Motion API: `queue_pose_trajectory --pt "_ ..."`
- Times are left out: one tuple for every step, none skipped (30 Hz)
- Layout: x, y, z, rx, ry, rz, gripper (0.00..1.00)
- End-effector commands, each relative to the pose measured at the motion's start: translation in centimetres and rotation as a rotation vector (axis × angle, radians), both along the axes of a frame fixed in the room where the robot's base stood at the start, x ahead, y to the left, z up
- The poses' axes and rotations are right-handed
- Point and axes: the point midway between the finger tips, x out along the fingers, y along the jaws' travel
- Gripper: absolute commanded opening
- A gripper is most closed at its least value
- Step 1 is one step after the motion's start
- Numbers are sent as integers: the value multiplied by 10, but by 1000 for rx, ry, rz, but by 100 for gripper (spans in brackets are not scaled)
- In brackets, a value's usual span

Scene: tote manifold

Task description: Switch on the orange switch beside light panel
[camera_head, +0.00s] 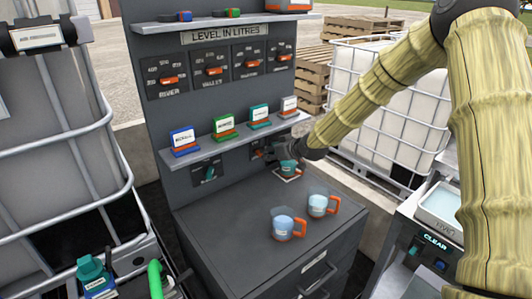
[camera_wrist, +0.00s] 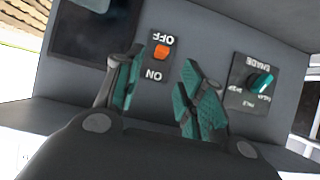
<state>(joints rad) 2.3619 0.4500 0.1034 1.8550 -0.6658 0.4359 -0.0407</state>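The orange switch (camera_wrist: 161,51) is a small rocker on a dark plate in the wrist view. Its labels appear upside down, with OFF above and ON below in that view; the rocker sits close to OFF. A dark, unlit panel (camera_wrist: 92,30) is left of it, likely the light panel. My gripper (camera_wrist: 160,92) has two teal fingers spread apart with nothing between them. The switch shows through the gap, apart from the fingers. In the head view my gripper (camera_head: 289,160) is under the lower shelf, close to the back board; it hides part of the controls there.
A shade knob (camera_wrist: 260,83) is right of the switch in the wrist view. The lower shelf (camera_head: 240,136) holds several coloured blocks above my gripper. Two blue jugs with orange handles (camera_head: 283,226) (camera_head: 318,206) stand on the dark cabinet top (camera_head: 225,215). A caged tote (camera_head: 385,110) stands behind.

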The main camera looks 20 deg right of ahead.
Motion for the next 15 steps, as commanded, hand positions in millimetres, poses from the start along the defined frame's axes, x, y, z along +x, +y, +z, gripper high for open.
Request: queue_pose_trajectory --pt "-6 -2 5 1 -1 -1 39" --pt "-10 -3 7 1 -1 -1 39" --pt "-14 -5 10 1 -2 -1 39" --pt "-17 -6 12 2 -1 -1 39" --pt "-21 -8 13 2 -1 -1 39" --pt "-24 -9 16 2 -1 -1 39" --pt "-27 -10 18 2 -1 -2 39" --pt "-29 -11 19 2 -1 -2 39" --pt "-32 -12 20 2 0 -1 39" --pt "-34 -12 21 2 0 -1 39" --pt "-35 -13 22 2 0 -1 39" --pt "-37 -13 23 1 -1 -1 39" --pt "-38 -14 24 1 -2 -1 39" --pt "-39 -14 25 1 -2 -1 39" --pt "-40 -15 25 1 -2 -1 39"
